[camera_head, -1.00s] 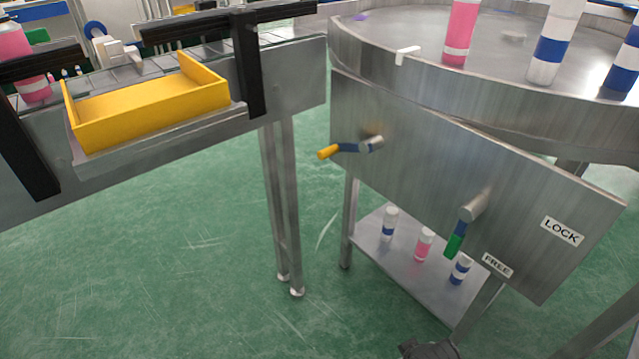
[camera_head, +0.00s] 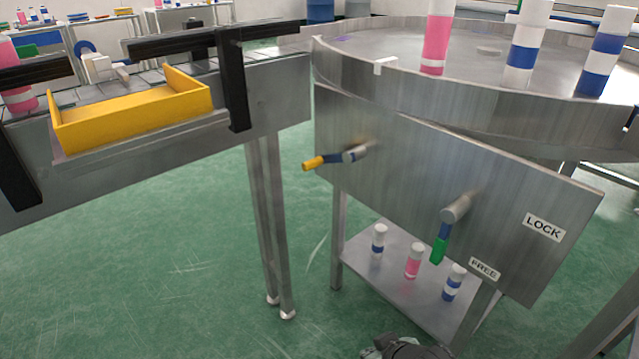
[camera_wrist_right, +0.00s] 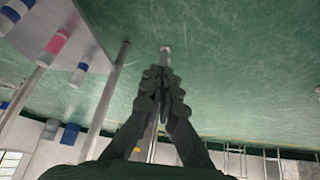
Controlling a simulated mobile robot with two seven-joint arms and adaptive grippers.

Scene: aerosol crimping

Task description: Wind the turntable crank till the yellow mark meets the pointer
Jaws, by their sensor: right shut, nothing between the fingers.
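The round steel turntable (camera_head: 345,62) stands at the upper right, with a white tab (camera_head: 385,65) at its near rim. I see no yellow mark on it. Below, the steel front panel (camera_head: 400,150) carries a crank with a yellow grip (camera_head: 313,163), which points left. To its right is a lever with a green grip (camera_head: 438,250), hanging down towards the FREE label (camera_head: 484,268). My right gripper (camera_head: 405,348) shows at the bottom edge, below the panel and apart from both handles. In the wrist view its fingers (camera_wrist_right: 163,85) are closed and empty. My left gripper is out of view.
Pink and blue-banded cans (camera_head: 435,40) stand on the turntable. Several more sit on the low shelf (camera_head: 400,285) under the panel. A conveyor with a yellow tray (camera_head: 135,118) is at the left. A LOCK label (camera_head: 543,227) is on the panel. Green floor lies open in front.

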